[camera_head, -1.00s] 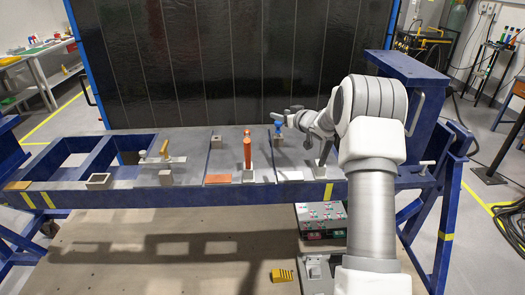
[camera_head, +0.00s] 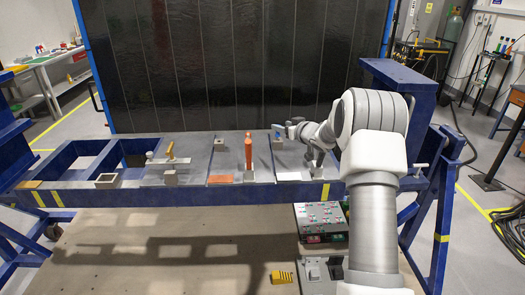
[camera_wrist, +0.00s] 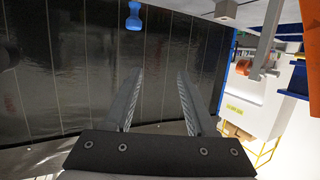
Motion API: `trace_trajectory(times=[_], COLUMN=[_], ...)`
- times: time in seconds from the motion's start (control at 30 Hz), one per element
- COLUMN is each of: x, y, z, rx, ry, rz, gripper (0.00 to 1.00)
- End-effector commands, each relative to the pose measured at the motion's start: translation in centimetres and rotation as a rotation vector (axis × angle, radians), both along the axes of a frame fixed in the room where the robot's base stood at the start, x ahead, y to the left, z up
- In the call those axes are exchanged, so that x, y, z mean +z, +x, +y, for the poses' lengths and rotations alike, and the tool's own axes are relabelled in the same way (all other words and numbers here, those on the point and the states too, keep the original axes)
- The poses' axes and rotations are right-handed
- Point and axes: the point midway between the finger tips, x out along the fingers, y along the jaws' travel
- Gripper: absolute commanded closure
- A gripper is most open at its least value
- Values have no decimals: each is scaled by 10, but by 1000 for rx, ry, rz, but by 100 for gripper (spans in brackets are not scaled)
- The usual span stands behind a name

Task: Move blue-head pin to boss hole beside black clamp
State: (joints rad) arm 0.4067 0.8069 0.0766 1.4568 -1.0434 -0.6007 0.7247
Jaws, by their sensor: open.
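The blue-head pin (camera_head: 277,134) stands upright at a small grey boss (camera_head: 278,144) on the right part of the bench, in the head view. In the wrist view its blue head (camera_wrist: 135,16) shows at the top, ahead of the fingers and between their lines. My gripper (camera_head: 291,130) is just right of the pin in the head view. In the wrist view my gripper (camera_wrist: 156,80) is open with nothing between its fingers. A dark clamp-like part (camera_head: 312,155) is below my wrist, partly hidden; I cannot tell if it is the black clamp.
An orange upright piece (camera_head: 248,150) stands left of the pin. Another boss (camera_head: 219,144) stands behind it to the left. A clamp with a yellowish handle (camera_head: 170,151) is further left. A dark panel (camera_head: 240,65) rises behind the blue bench frame (camera_head: 65,187).

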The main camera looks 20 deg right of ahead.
Motion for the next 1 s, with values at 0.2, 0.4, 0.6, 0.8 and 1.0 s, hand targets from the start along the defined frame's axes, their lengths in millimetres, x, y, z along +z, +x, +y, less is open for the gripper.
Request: trace_trajectory(times=[0.2, 0.4, 0.6, 0.8, 1.0], x=[1, 3, 4, 4, 5], y=[-20, -44, -70, -97, -115], z=[19, 41, 66, 89, 105], rx=[-20, -46, -76, -107, -128], ry=[2, 1, 1, 1, 1], rz=[2, 4, 7, 10, 9], gripper=[44, 44, 44, 44, 44])
